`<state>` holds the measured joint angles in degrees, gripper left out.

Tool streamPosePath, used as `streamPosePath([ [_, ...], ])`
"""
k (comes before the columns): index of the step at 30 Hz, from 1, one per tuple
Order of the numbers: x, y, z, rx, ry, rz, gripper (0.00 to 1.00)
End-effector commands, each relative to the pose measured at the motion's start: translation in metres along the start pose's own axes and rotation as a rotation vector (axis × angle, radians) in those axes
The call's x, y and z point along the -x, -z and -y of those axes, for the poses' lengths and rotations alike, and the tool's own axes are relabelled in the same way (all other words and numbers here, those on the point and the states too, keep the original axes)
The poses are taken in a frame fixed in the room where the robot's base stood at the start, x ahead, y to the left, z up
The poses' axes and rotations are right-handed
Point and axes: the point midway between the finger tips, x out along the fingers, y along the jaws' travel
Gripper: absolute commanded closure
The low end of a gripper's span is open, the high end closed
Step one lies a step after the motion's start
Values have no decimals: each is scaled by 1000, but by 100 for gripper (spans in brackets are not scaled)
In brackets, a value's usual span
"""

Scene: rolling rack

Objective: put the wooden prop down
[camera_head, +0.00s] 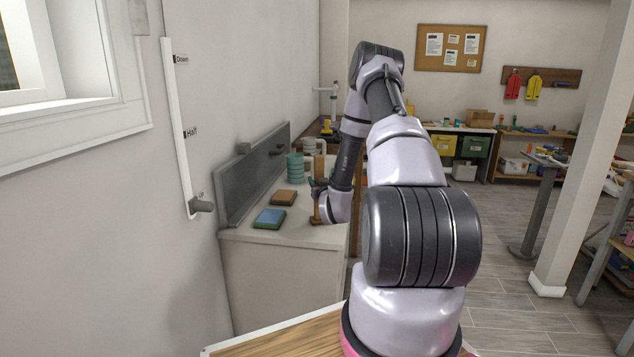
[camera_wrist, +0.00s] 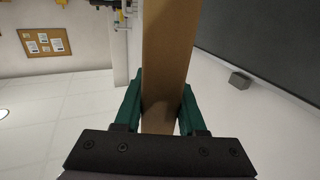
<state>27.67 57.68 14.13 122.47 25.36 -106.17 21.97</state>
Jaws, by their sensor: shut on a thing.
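The wooden prop (camera_wrist: 167,60) is a long flat brown piece that runs up through the middle of the wrist view. My gripper (camera_wrist: 163,108) has its two green fingers on either side of the prop and is shut on it. In the head view the prop (camera_head: 317,196) stands upright at the right part of the white counter (camera_head: 288,232). My gripper (camera_head: 316,186) is at its side there, small and partly hidden by my own arm. I cannot tell whether the prop's lower end touches the counter.
A blue-green block (camera_head: 269,219) and a brown block (camera_head: 284,198) lie on the counter. Stacked green discs (camera_head: 295,167) and pale discs (camera_head: 309,146) stand behind. A grey panel (camera_head: 257,174) with knobs lines the wall side. A lever (camera_head: 202,205) is on the wall.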

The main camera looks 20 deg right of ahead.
Motion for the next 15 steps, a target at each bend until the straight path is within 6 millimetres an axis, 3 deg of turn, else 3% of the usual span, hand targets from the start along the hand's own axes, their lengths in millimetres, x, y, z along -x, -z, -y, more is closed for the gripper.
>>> streamPosePath([
  [8, 0, -3, 0, 0, 0, 0, 100],
  [9, 0, -2, 0, 0, 0, 0, 45],
  [10, 0, -2, 0, 0, 0, 0, 34],
  [15, 0, -2, 0, 0, 0, 0, 30],
])
